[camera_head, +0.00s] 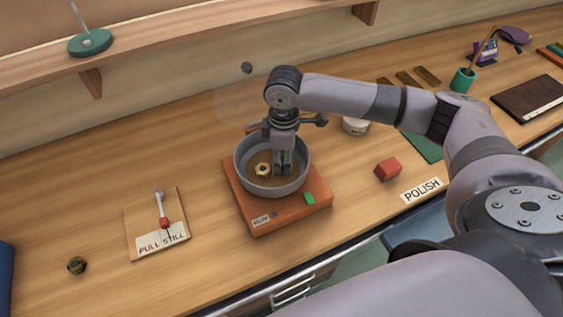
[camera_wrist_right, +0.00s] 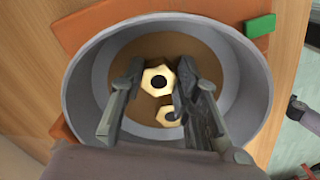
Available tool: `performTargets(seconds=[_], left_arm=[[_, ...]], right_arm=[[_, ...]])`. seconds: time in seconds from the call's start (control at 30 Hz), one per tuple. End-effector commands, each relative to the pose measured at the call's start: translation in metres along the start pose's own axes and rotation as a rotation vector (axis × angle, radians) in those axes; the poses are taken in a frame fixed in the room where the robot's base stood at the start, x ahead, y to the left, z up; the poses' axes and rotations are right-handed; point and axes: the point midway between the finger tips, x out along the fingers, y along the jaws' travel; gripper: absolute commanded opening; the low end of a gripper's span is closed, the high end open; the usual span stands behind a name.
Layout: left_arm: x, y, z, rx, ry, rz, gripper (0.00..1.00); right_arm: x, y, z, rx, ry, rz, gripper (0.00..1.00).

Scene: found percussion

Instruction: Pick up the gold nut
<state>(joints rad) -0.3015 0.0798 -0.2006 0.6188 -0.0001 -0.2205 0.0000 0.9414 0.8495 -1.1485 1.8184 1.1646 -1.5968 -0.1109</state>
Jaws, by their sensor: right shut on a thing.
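A grey round pan (camera_head: 242,171) with a tan floor sits on an orange block (camera_head: 243,213). My right gripper (camera_head: 283,170) reaches down into the pan from above. In the right wrist view its fingertips (camera_wrist_right: 160,78) are shut on a gold hexagonal nut (camera_wrist_right: 157,79) with a dark hole. A second gold nut (camera_wrist_right: 167,116) lies lower in that view, beside the right finger and partly covered. One gold nut (camera_head: 262,170) shows in the head view, left of the fingers. The held nut is hard to make out there. My left gripper is not in view.
A green button (camera_head: 309,199) sits on the block's front right. A "PULL STILL" board (camera_head: 141,222) with a lever stands left, near a dark nut (camera_head: 77,265). A red block (camera_head: 388,169) and a "POLISH" label (camera_head: 422,190) lie right. The bench between is clear.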

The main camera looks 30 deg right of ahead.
Motion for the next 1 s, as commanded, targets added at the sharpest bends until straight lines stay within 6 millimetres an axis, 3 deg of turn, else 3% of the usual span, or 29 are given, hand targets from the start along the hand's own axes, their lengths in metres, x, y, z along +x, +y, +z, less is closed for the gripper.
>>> performTargets(seconds=[0.27,0.67,0.87,1.0], left_arm=[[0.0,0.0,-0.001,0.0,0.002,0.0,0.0],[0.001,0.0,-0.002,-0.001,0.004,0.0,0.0],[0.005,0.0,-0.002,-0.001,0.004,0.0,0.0],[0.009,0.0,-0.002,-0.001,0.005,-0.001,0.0]], right_arm=[[0.0,0.0,0.0,0.0,0.001,0.0,0.0],[-0.006,0.001,-0.001,0.0,0.002,0.001,0.0],[-0.03,0.001,-0.001,-0.001,0.005,0.003,0.0],[-0.061,0.001,-0.001,-0.001,0.005,0.005,0.0]])
